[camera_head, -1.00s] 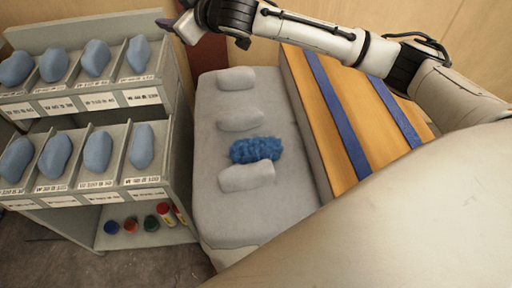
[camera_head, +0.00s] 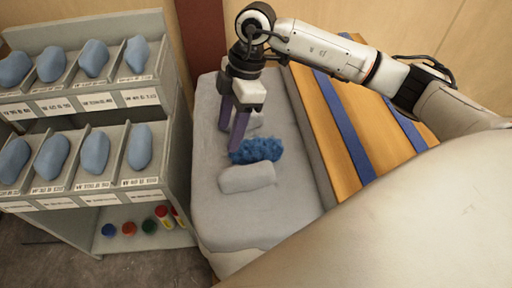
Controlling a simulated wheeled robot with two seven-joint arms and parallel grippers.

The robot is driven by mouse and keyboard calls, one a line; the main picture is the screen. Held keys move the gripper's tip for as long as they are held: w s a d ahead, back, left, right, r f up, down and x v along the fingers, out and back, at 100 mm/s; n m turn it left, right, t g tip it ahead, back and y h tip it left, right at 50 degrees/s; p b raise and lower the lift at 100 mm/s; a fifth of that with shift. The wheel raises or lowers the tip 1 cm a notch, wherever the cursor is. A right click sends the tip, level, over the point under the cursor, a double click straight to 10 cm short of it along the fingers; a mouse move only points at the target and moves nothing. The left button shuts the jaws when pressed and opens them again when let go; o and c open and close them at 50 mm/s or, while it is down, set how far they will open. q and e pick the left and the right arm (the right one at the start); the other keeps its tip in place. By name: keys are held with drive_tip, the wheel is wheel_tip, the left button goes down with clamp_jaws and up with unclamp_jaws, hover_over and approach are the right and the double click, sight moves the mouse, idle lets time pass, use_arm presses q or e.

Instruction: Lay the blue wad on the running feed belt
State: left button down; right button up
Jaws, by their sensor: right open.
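The blue wad (camera_head: 257,150) is a fluffy, bright blue clump. It lies on a soft-looking grey bed (camera_head: 218,215), against the far side of a pale grey pillow-shaped block (camera_head: 247,177). My right gripper (camera_head: 229,140) points down with its dark purple fingers parted, just left of and beyond the wad. It holds nothing, and I cannot tell if a finger touches the wad. To the right is a wooden deck (camera_head: 322,125) with two blue bands, perhaps the feed belt; I cannot see whether it runs. My left gripper is out of view.
A grey shelf unit (camera_head: 182,150) at left holds several smooth blue lumps in labelled slots. Its bottom shelf carries small coloured balls (camera_head: 129,229) and red-capped tubes (camera_head: 164,218).

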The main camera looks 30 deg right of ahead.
sight(256, 158)
drive_tip(key=d+f+m+h, duration=0.2)
drive_tip(key=d+h, duration=0.1)
drive_tip(key=d, duration=0.4)
drive_tip(key=shift+m, duration=0.3)
drive_tip(key=shift+s+a+f, duration=0.1)
drive_tip(key=shift+s+f, duration=0.1)
drive_tip(key=shift+f, duration=2.2)
drive_tip(key=shift+s+a+f, duration=0.1)
drive_tip(key=shift+s+f, duration=0.05)
drive_tip(key=shift+f, duration=2.2)
drive_tip(key=c, duration=0.9)
drive_tip(key=shift+o, duration=0.2)
